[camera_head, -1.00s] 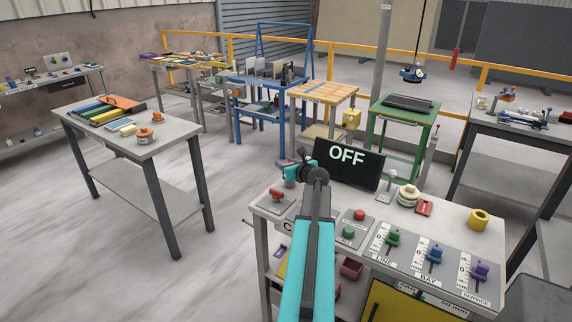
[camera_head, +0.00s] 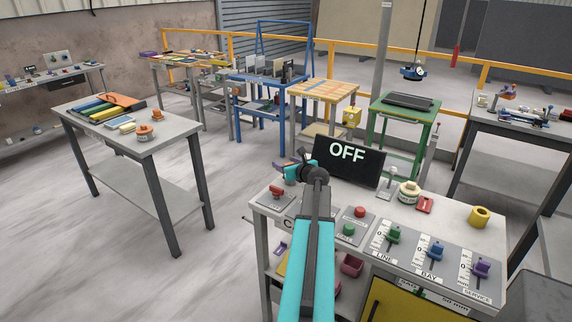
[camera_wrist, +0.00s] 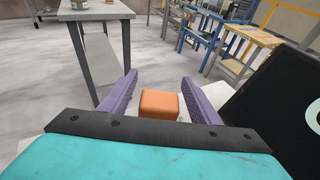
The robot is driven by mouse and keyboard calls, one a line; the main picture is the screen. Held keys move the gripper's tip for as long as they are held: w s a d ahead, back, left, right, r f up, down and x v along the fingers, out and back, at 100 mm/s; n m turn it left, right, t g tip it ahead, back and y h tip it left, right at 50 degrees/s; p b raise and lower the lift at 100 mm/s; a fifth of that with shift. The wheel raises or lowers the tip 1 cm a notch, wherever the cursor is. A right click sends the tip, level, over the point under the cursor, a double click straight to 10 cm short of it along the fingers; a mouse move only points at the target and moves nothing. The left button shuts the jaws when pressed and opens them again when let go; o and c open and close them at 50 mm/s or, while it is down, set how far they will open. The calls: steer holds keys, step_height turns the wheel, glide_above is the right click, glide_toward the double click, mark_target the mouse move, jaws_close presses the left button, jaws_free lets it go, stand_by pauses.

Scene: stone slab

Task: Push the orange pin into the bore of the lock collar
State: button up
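My gripper (camera_head: 284,166) is over the left back corner of the control bench in the head view. In the wrist view its two purple fingers (camera_wrist: 160,78) stand apart. A rounded orange block (camera_wrist: 160,104) shows between them, with pale gaps on both sides. It looks like the orange pin's end, but its lower part is hidden. A cream round collar (camera_head: 409,193) with a dark band sits on the bench, right of the OFF screen. I cannot tell if it is the lock collar, and its bore is not clear.
The OFF screen (camera_head: 348,163) stands right of my gripper. Another table (camera_head: 180,134) with orange-topped round pieces stands left, across open floor.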

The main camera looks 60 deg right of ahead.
steer(key=shift+s+a, duration=0.1)
stand_by(0.3)
steer(key=b+v, duration=0.2)
steer(key=v, duration=1.1)
steer(key=shift+s+a, duration=0.15)
steer(key=shift+s, duration=0.05)
steer(key=shift+r, duration=0.1)
stand_by(0.9)
